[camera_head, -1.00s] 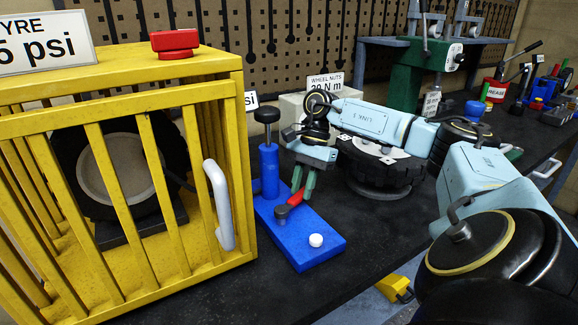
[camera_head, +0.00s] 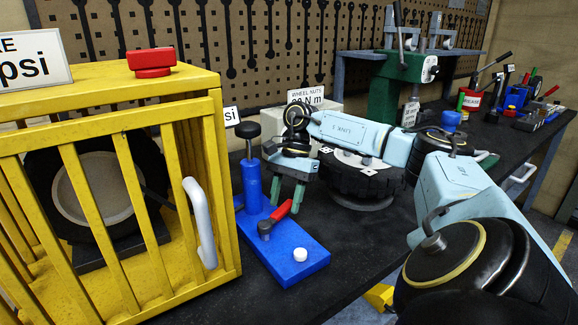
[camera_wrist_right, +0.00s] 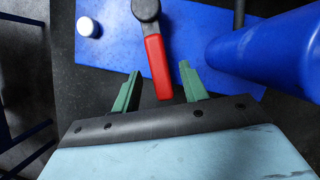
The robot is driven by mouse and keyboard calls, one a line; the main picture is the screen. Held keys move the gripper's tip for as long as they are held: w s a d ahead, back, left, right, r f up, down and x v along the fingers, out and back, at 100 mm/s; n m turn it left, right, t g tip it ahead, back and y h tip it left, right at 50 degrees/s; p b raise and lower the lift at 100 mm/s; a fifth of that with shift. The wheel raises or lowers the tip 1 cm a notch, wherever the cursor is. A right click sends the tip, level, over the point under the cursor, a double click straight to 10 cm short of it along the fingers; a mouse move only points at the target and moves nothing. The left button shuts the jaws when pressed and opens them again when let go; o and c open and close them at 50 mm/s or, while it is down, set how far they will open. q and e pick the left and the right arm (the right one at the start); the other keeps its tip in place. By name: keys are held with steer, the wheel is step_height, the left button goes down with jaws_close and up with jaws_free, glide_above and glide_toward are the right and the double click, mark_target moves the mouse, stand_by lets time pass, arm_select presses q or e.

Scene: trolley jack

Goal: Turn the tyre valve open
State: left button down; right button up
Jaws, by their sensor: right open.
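The valve is a grey knob (camera_head: 265,228) with a red lever (camera_head: 281,211) on a blue base plate (camera_head: 308,252). The lever points away from the knob, up and right in the head view. My right gripper (camera_head: 286,200) is open with green fingers, at the lever's far end. In the right wrist view the red lever (camera_wrist_right: 157,68) lies between the two fingertips of the gripper (camera_wrist_right: 160,83), with a gap on each side. I cannot tell how far above the lever the fingers are. My left gripper is not in view.
A blue pump cylinder (camera_head: 252,185) with a black knob stands close left of the gripper. A white button (camera_head: 299,254) sits on the plate. A yellow cage (camera_head: 228,180) holding a wheel is at left. A tyre (camera_head: 350,180) lies behind my right arm.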

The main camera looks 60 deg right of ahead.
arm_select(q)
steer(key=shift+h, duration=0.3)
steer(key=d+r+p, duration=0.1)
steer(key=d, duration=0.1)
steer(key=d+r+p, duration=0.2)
arm_select(e)
steer(key=v, duration=1.3)
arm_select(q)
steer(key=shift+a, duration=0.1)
arm_select(e)
steer(key=shift+c, duration=0.4)
